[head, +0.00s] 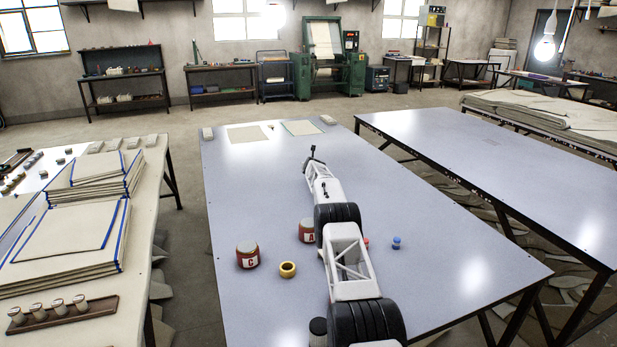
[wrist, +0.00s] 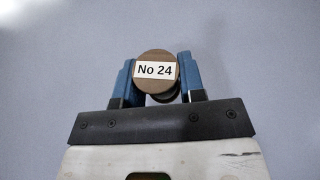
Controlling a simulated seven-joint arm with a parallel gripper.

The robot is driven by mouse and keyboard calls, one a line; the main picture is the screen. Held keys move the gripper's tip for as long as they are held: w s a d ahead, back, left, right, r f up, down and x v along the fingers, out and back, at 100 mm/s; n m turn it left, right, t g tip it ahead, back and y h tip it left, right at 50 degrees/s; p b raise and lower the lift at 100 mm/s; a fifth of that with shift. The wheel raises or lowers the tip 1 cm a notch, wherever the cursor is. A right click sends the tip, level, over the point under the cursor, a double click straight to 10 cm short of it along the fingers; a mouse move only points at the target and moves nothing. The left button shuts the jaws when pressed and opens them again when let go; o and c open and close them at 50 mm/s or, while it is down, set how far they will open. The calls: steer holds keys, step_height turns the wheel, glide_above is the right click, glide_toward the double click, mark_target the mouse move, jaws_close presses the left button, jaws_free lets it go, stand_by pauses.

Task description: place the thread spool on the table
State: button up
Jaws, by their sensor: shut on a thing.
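The thread spool (wrist: 157,86) shows end-on in the wrist view, with a round brown top and a white label reading "No 24". My gripper (wrist: 158,78) is shut on it, with one blue finger on each side. Its lower part is mostly hidden under the top. In the head view my gripper (head: 313,155) is over the far middle of the blue-grey table (head: 235,185); the spool is too small to make out there. The wrist view shows plain tabletop around the spool, but I cannot tell whether the spool touches it.
Red-brown jars marked C (head: 247,255) and A (head: 307,231), a yellow ring (head: 288,269) and a small blue piece (head: 396,243) stand nearer on the table. Cloth sheets (head: 248,134) lie at the far edge. Clear tabletop surrounds my gripper.

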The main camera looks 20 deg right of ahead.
steer(key=shift+f, duration=0.8)
steer(key=shift+f, duration=1.95)
steer(key=shift+f, duration=0.15)
steer(key=o, duration=0.9)
steer(key=shift+s+a+r, duration=0.1)
steer(key=shift+s+r, duration=0.15)
steer(key=shift+r, duration=0.1)
steer(key=shift+s, duration=0.4)
steer(key=shift+s+a+r, duration=0.1)
